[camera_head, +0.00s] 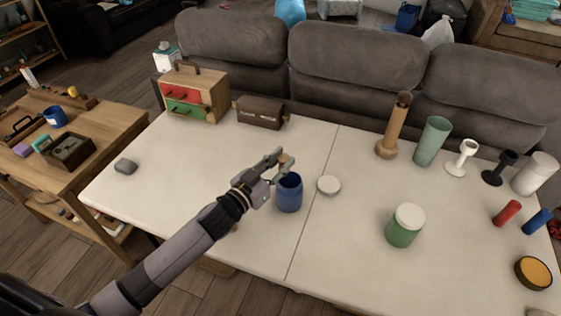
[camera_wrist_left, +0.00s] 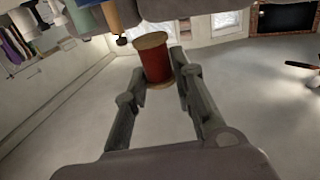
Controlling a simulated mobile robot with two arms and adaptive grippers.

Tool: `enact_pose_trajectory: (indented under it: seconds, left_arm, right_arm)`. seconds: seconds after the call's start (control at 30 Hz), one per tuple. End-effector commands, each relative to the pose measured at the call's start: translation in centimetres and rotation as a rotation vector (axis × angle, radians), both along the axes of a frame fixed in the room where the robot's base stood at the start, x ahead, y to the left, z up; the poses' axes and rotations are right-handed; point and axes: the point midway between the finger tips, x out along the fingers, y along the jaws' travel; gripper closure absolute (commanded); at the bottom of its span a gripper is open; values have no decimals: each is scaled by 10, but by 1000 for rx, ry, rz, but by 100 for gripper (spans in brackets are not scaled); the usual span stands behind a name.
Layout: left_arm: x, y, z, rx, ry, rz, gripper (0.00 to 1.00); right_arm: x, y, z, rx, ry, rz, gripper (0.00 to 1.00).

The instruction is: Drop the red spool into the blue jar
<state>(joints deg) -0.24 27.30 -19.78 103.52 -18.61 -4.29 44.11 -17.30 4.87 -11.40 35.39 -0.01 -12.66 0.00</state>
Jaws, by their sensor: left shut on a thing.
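The red spool (camera_wrist_left: 155,61) with tan ends is between the fingertips of my left gripper (camera_wrist_left: 160,80), which is shut on it in the left wrist view. In the head view my left gripper (camera_head: 277,165) is over the table, with the spool's tan end (camera_head: 286,158) showing at its tips. The blue jar (camera_head: 289,196) stands upright and open on the white table, just below and slightly right of the fingertips. The gripper hides part of the jar's rim area. The spool looks above the jar's mouth; its exact height is hard to tell. My right gripper is not in view.
A round white lid (camera_head: 329,185) lies right of the jar. A green jar with white lid (camera_head: 405,225) stands farther right. A small drawer chest (camera_head: 196,92) and brown box (camera_head: 260,112) are at the back left. The table's left front is mostly clear.

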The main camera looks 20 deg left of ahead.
Motion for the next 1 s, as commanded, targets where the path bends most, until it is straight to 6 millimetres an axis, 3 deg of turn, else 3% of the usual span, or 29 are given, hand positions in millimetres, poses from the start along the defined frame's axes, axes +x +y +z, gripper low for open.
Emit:
enact_pose_trajectory:
  seconds: [0.23,0.27,0.6,1.0]
  left_arm:
    - [0,0,0,1,0,0,91]
    - [0,0,0,1,0,0,75]
    - [0,0,0,1,0,0,53]
    - [-6,2,-1,0,1,0,53]
  right_arm:
    - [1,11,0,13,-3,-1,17]
    - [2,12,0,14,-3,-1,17]
    - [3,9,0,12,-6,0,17]
    - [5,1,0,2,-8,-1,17]
